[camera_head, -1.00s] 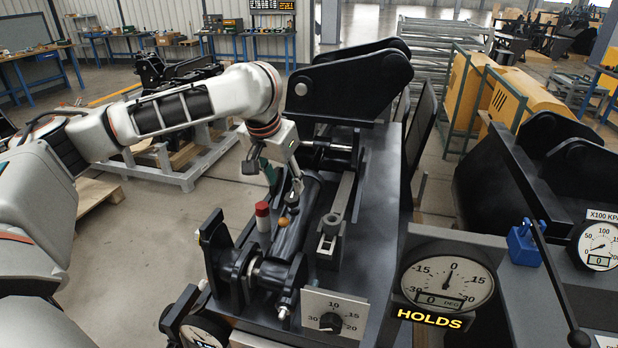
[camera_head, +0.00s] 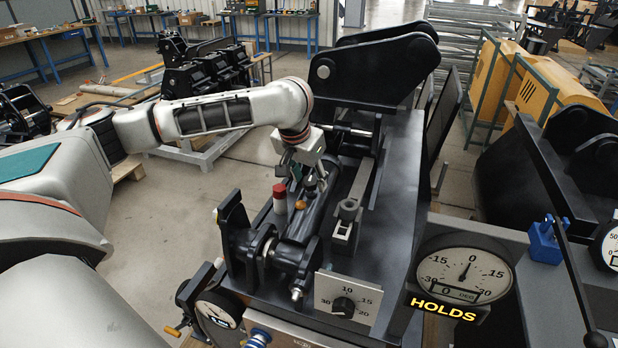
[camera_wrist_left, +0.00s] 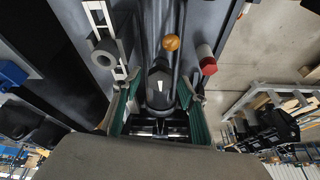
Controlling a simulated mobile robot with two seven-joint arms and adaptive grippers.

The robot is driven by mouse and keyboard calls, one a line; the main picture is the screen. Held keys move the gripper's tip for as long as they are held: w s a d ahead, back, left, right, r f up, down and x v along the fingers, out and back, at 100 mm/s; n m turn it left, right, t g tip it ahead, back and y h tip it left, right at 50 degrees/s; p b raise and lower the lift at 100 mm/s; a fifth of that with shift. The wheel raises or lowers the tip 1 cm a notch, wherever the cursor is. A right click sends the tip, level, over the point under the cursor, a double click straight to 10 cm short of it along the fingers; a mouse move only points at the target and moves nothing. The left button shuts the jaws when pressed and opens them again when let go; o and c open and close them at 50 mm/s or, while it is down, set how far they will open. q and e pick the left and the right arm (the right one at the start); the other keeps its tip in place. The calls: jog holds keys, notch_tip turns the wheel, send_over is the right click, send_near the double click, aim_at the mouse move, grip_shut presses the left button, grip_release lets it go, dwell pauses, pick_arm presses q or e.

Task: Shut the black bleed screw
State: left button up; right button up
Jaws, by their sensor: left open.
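My left gripper (camera_head: 303,174) points down at the black cylinder of the coupler, behind the orange knob (camera_head: 305,203). In the left wrist view, my left gripper (camera_wrist_left: 160,98) is open, with a green-lined finger on each side of a black rounded knob with a white mark (camera_wrist_left: 158,86), which looks like the bleed screw. I cannot tell whether either finger touches it. The orange knob (camera_wrist_left: 171,43) lies just beyond it, and a red-and-white post (camera_wrist_left: 206,60) stands to its right. My right gripper is not in view.
The red-capped post (camera_head: 280,198) stands close to the left finger. A grey block with a round socket (camera_head: 346,222) sits to the right. A dial plate (camera_head: 346,302) and an angle gauge reading "HOLDS" (camera_head: 464,275) are at the front.

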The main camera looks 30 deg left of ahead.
pick_arm(q)
jog(key=c, duration=1.1)
jog(key=shift+m, duration=0.3)
jog(key=m, duration=0.4)
jog(key=shift+m+h, duration=0.3)
jog(key=shift+h, duration=0.1)
jog(key=m, duration=0.4)
jog(key=shift+m+g+h, duration=0.3)
jog(key=m, duration=0.4)
jog(key=shift+m+g, duration=0.3)
jog(key=shift+w+m+g+h, duration=0.1)
jog(key=shift+m+g+h, duration=0.2)
jog(key=shift+m, duration=1.9)
